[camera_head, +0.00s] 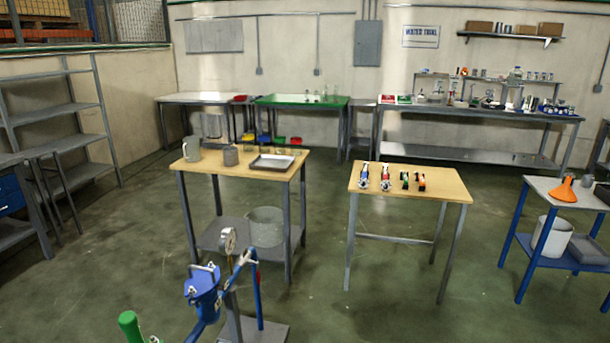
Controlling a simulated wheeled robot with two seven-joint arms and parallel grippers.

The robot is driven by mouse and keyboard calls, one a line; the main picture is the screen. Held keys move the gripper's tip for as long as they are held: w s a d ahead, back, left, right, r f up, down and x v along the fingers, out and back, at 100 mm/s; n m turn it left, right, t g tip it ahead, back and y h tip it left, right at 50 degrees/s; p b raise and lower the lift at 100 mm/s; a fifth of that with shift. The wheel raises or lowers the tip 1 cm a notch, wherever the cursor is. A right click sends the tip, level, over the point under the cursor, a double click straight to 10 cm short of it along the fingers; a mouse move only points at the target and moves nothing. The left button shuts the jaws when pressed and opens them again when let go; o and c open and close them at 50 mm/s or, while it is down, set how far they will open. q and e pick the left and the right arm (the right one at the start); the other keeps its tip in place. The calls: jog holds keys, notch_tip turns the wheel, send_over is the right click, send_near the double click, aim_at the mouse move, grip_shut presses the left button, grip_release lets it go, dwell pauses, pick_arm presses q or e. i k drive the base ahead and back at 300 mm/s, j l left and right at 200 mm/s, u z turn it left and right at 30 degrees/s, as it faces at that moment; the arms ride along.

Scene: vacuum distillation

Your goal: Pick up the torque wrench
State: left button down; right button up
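Several small hand tools lie in a row on the wooden-topped table (440,190) right of centre. From left, there is a blue and dark tool (364,176), a red and blue tool (385,177), a green and black tool (404,180) and an orange and black tool (421,182). They are too small in the picture to tell which one is the torque wrench. Neither of my grippers shows in the head view.
Left of centre, a wooden table (210,168) holds a grey jug (191,149) and a metal tray (272,163). A blue-legged table (540,190) stands right. Open floor (400,295) lies before the tool table.

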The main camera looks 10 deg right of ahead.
aim_at(365, 165)
jog(key=i+l+z, duration=0.3)
jog(key=i, duration=0.75)
jog(key=i+z, duration=0.3)
jog(key=i, duration=0.75)
